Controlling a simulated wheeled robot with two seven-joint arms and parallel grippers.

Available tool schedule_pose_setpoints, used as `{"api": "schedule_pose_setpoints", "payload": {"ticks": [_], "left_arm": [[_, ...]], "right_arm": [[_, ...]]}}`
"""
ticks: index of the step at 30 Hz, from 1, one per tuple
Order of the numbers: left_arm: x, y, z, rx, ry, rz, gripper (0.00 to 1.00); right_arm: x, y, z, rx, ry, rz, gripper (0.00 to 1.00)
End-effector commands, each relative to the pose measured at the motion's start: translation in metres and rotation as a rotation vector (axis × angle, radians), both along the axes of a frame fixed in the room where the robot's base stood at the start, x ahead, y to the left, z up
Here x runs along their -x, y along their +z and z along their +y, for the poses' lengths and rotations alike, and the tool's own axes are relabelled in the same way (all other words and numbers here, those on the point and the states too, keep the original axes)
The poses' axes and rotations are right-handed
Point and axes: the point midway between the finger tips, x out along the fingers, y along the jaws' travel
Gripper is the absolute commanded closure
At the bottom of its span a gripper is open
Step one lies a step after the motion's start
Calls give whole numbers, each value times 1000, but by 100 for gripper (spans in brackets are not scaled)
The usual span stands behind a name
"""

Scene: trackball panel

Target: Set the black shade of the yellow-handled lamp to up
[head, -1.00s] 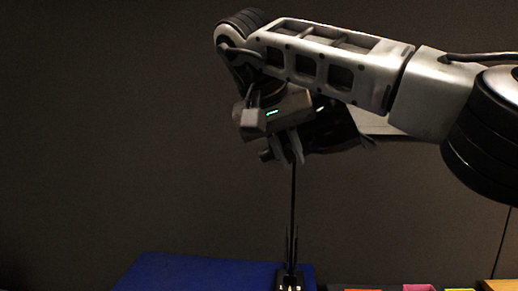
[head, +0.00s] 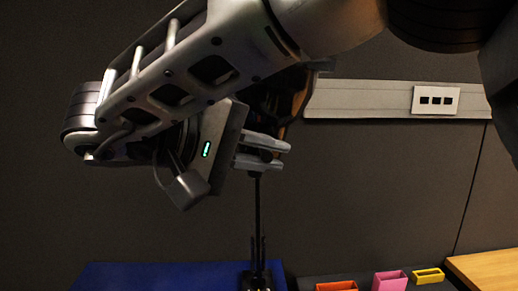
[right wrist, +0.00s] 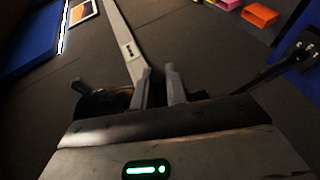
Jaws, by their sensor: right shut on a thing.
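The lamp's thin black stem (head: 257,220) rises from a small dark base (head: 257,280) on a blue surface (head: 155,277). The stem also shows at the right of the right wrist view (right wrist: 262,77). My right gripper (head: 286,157) is at the top of the stem, with its fingers pointing right and shut on the lamp's head. The dark shade (head: 284,95) appears just above the fingers, partly hidden by my arm; it seems to tilt upward. In the right wrist view a dark rounded part (right wrist: 103,104) sits beside the fingers (right wrist: 160,82). No yellow handle can be made out. My left gripper is out of view.
Orange (head: 337,286), pink (head: 390,281) and yellow (head: 428,275) open boxes stand at the lower right, near a wooden top (head: 490,268). A grey wall rail with an outlet plate (head: 435,100) runs behind. The wall area left of the stem is clear.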

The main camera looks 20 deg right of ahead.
Motion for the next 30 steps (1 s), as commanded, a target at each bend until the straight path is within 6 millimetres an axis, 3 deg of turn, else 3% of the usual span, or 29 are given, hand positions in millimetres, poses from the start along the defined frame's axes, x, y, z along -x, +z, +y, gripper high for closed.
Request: {"api": "schedule_pose_setpoints", "payload": {"ticks": [9, 26, 27, 28, 30], "left_arm": [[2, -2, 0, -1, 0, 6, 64], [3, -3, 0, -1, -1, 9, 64], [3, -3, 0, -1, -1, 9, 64], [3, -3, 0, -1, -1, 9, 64], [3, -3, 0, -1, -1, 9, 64]], "right_arm": [[1, 0, -2, 126, -1, 28, 100], [1, 0, -3, 151, -1, 32, 100], [1, 0, -3, 151, -1, 32, 75], [1, 0, -3, 151, 0, 32, 66], [1, 0, -3, 150, 0, 32, 64]]}}
